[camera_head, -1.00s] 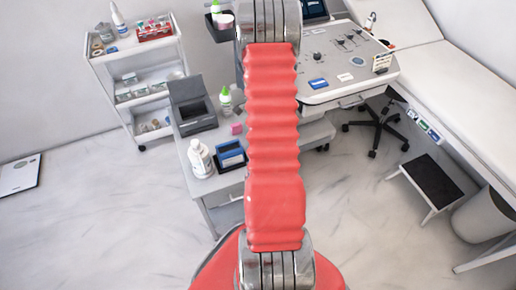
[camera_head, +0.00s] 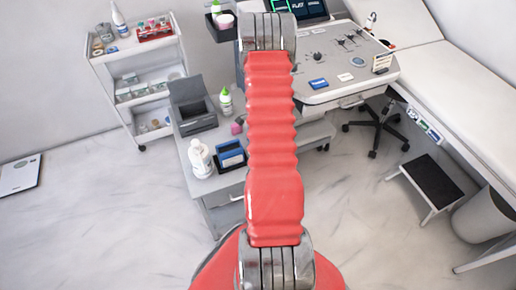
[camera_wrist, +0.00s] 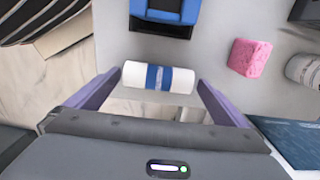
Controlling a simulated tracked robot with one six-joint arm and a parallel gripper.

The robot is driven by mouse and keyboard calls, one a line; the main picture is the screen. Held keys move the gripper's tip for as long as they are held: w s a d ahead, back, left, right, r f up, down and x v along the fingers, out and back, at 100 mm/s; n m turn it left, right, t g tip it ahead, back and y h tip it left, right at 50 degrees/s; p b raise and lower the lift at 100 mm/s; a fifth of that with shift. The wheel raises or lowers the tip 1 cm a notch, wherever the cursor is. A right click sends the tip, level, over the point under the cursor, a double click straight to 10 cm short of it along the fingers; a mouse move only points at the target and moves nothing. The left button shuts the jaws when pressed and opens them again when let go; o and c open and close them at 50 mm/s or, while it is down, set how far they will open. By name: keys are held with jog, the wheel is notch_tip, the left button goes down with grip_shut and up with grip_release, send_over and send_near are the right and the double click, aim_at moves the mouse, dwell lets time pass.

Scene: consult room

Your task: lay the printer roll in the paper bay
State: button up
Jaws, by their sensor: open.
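The printer roll (camera_wrist: 158,77), white with a blue band, lies on its side on the light grey desk top (camera_wrist: 205,50) in the wrist view. My gripper (camera_wrist: 161,84) is open, with one purple finger near each end of the roll. I cannot tell whether the fingers touch it. In the head view my red arm hides the gripper and the roll. A dark box with a raised lid (camera_head: 193,105) stands on the desk; it may hold the paper bay, but its inside is unclear.
A blue item in a dark holder (camera_wrist: 165,12) lies beyond the roll, and a pink block (camera_wrist: 249,57) to its right. A white bottle (camera_head: 200,158) and a green-capped bottle (camera_head: 225,100) stand on the desk. A shelf cart (camera_head: 140,75) stands behind at left.

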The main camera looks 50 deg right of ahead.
notch_tip(320, 180, down, 2)
dwell(0.6)
jog(key=c, duration=1.1)
jog(key=shift+r, duration=0.1)
notch_tip(320, 180, up, 10)
jog(key=shift+f, duration=0.1)
dwell(0.6)
